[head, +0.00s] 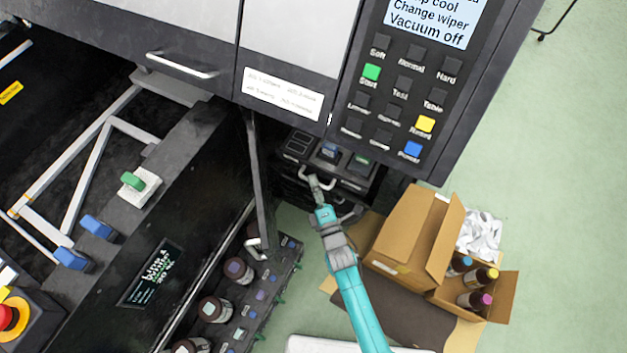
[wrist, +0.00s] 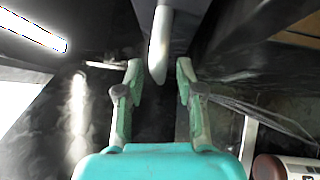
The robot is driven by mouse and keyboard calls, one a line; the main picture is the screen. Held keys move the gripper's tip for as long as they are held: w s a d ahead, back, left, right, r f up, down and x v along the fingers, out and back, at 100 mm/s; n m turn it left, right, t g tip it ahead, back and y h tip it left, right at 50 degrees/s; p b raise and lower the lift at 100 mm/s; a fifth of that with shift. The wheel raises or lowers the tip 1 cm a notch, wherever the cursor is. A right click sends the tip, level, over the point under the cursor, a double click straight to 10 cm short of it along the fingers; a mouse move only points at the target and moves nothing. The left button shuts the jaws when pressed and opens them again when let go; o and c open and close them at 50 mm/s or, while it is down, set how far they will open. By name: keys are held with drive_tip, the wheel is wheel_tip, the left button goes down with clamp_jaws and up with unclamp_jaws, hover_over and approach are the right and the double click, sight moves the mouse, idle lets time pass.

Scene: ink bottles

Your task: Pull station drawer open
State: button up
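The dark station (head: 345,178) sits under the control panel, with small blue and green items on its top. A pale bar handle (head: 325,184) is on its front; a second pale handle (head: 351,214) is lower down. I cannot tell which one belongs to the named drawer. My gripper (head: 315,180) is at the upper handle. In the wrist view, my gripper (wrist: 159,75) is open, with its two fingers apart. A pale bar (wrist: 160,45), apparently the handle, reaches down between the fingers, with visible gaps on both sides. The drawer front is mostly hidden.
The control panel (head: 405,95) overhangs the station. An open dark door (head: 260,185) stands at left, above a rack (head: 265,305) with several bottles. A cardboard box (head: 408,235) and a smaller box with bottles (head: 497,297) stand at right. Green floor is free farther right.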

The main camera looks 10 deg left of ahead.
drive_tip(key=shift+w+a, duration=0.2)
drive_tip(key=shift+w, duration=0.25)
drive_tip(key=shift+r, duration=0.1)
clamp_jaws()
